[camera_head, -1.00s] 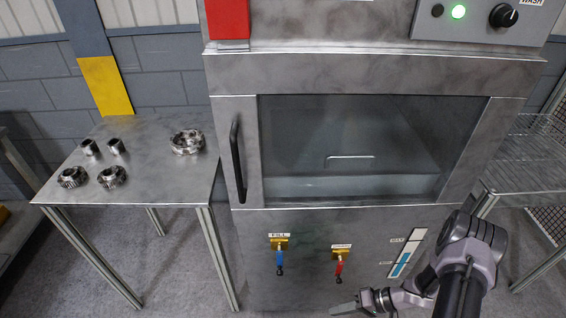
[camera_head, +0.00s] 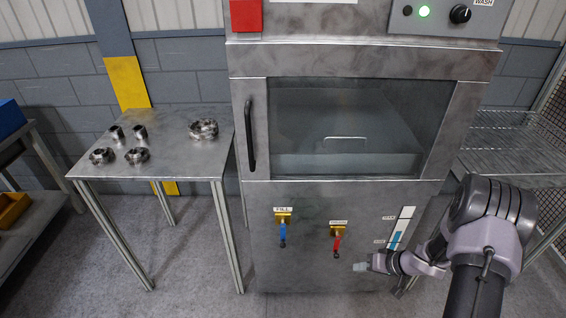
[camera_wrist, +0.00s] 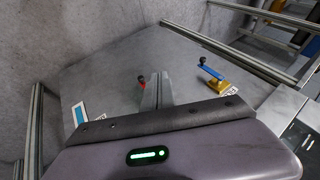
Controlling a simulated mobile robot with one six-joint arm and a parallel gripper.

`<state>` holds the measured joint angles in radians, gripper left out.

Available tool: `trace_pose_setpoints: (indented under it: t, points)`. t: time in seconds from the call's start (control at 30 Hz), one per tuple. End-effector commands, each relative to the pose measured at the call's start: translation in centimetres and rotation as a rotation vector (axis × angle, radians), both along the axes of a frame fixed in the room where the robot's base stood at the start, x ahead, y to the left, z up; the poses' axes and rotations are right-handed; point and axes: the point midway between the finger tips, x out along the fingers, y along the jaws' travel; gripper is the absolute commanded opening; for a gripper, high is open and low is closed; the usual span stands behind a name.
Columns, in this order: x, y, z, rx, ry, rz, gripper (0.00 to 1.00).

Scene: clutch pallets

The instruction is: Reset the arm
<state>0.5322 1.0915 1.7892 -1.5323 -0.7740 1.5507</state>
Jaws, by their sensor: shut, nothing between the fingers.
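My arm (camera_head: 482,235) shows at the lower right of the head view, folded in front of the washing machine's right side. My gripper (camera_head: 361,267) is low in front of the machine's lower panel, below and right of the red-handled valve (camera_head: 337,243). In the wrist view my gripper (camera_wrist: 157,92) points toward the panel, its fingers together and empty. The red valve (camera_wrist: 141,79) shows just beyond the fingertips, and the blue-handled valve (camera_wrist: 211,72) is to the right.
The washing machine (camera_head: 345,62) has its glass door (camera_head: 350,125) shut and a green light lit. A metal table (camera_head: 170,160) at left holds several gear parts. A wire rack (camera_head: 505,140) stands at right. The floor in front of the left table is clear.

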Motion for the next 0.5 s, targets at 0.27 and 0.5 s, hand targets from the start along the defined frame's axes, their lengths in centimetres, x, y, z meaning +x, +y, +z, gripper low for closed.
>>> trace_pose_setpoints:
  t: [0.27, 0.5]
  points:
    - [6.8, -4.8, 19.6, -0.413, -0.226, -0.261, 0.0]
    - [-6.7, 0.1, 37.6, -0.531, -0.161, -0.54, 0.0]
